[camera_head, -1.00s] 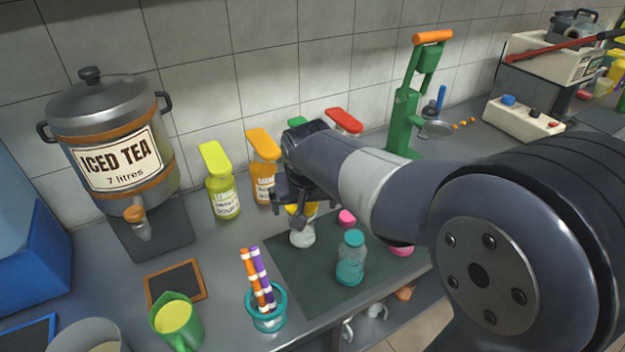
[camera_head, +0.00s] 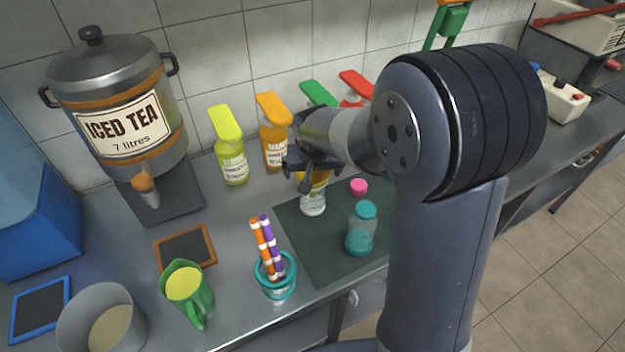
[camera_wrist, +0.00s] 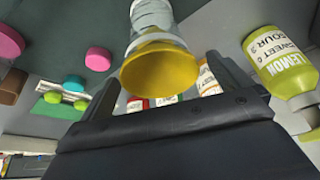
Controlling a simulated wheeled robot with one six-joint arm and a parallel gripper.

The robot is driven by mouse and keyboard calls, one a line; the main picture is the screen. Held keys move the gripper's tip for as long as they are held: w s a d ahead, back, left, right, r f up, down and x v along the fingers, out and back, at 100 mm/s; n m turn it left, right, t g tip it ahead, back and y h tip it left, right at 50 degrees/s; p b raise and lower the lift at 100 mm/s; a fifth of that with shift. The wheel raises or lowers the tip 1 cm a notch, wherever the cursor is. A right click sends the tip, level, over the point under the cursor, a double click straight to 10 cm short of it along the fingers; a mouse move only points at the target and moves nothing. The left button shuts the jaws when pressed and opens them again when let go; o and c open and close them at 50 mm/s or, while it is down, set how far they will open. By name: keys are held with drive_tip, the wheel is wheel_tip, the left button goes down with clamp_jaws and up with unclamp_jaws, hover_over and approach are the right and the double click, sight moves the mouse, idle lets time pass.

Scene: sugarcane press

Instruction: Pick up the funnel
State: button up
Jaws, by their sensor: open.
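The yellow funnel (camera_head: 316,180) sits mouth up on a clear bottle (camera_head: 313,204), which stands at the back left of the dark green mat (camera_head: 312,250). My gripper (camera_head: 303,183) is at the funnel and partly hides it in the head view. In the wrist view the funnel (camera_wrist: 158,70) shows its wide mouth between the open fingers of my gripper (camera_wrist: 163,75), with the bottle (camera_wrist: 153,16) beyond it. I see no clear contact between fingers and funnel.
A lidded teal bottle (camera_head: 361,230) and a pink cap (camera_head: 359,187) are on the mat. A cup with striped straws (camera_head: 275,275) stands to the left. Yellow (camera_head: 231,150) and orange (camera_head: 273,145) syrup bottles stand behind, near the iced tea dispenser (camera_head: 115,105).

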drive_tip(key=shift+x, duration=0.85)
drive_tip(key=shift+r, duration=0.1)
drive_tip(key=c, duration=1.1)
